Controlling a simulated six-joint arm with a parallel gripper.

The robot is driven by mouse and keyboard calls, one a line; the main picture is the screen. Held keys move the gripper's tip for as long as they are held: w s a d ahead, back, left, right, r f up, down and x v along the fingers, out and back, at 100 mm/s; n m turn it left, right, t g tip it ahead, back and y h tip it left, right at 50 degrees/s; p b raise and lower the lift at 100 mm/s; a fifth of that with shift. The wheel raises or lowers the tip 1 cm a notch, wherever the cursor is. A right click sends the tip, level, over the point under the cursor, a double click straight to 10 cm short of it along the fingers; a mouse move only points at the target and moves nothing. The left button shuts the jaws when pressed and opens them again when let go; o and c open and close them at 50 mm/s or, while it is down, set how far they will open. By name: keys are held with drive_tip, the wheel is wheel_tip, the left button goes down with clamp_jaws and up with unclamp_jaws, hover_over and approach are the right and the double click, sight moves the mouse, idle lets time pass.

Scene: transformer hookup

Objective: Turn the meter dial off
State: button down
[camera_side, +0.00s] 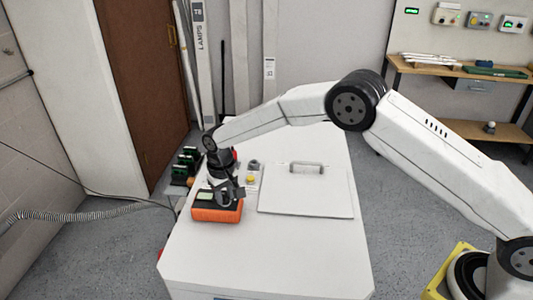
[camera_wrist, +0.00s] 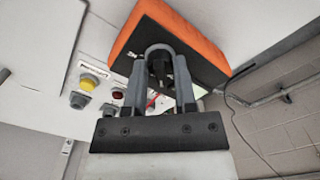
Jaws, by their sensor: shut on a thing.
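The meter is an orange-edged box with a dark face (camera_side: 217,212) near the left front of the white bench, with a small pale green display at its upper left in the side view. In the wrist view the meter (camera_wrist: 203,52) lies at top centre. My gripper (camera_side: 227,191) is over the meter's face. In the wrist view my gripper (camera_wrist: 159,68) has its two grey fingers on either side of the meter's dark dial (camera_wrist: 158,66), closed on it. The fingers partly hide the dial, and I cannot read its setting.
A yellow button (camera_wrist: 87,82) and a red one (camera_wrist: 118,92) sit on a small panel beside the meter. A flat lid with a handle (camera_side: 305,202) lies to the right. Green terminal blocks (camera_side: 186,164) stand behind at left. The bench front is clear.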

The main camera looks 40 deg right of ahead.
sight(225, 195)
drive_tip(key=shift+w+n, duration=0.1)
drive_tip(key=shift+n, duration=1.5)
drive_tip(key=shift+c, duration=2)
unclamp_jaws()
drive_tip(key=shift+r, duration=3.95)
